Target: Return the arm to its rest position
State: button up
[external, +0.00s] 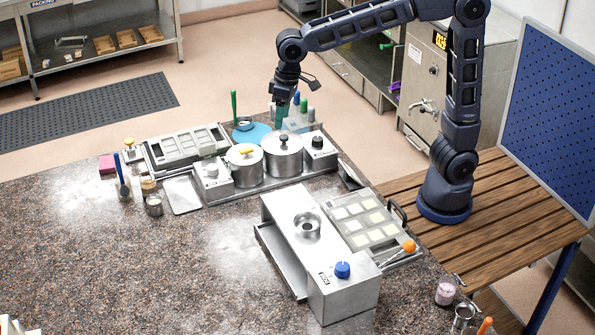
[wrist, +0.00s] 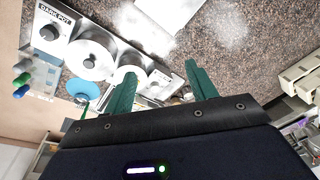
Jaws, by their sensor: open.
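My arm rises from its round base on the wooden slatted table and reaches left, bent at the elbow. My gripper (external: 280,114) points down over the far edge of the granite counter (external: 140,250), near the blue disc (external: 252,134) and the coloured bottles. In the wrist view, the two green fingers of my gripper (wrist: 161,69) stand wide apart with nothing held between them. How high the fingertips are above the counter, I cannot tell.
Two lidded metal pots (external: 284,158) stand in a unit close below my gripper. A steel machine (external: 308,235) with a blue knob and a mould tray (external: 365,223) sit nearer. A blue pegboard (external: 552,110) stands right of my arm.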

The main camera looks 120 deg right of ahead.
jog(key=s+a+f+n+t, duration=0.1)
jog(key=s+a, duration=0.6)
jog(key=s, duration=0.7)
jog(key=s+a+f+n+t, duration=0.1)
jog(key=s+a+f+n, duration=0.2)
jog(key=s, duration=1.2)
jog(key=a+n, duration=0.3)
jog(key=a, duration=0.2)
jog(key=shift+s+a+n+t, duration=0.15)
jog(key=shift+s+n+t, duration=0.15)
jog(key=shift+t, duration=0.1)
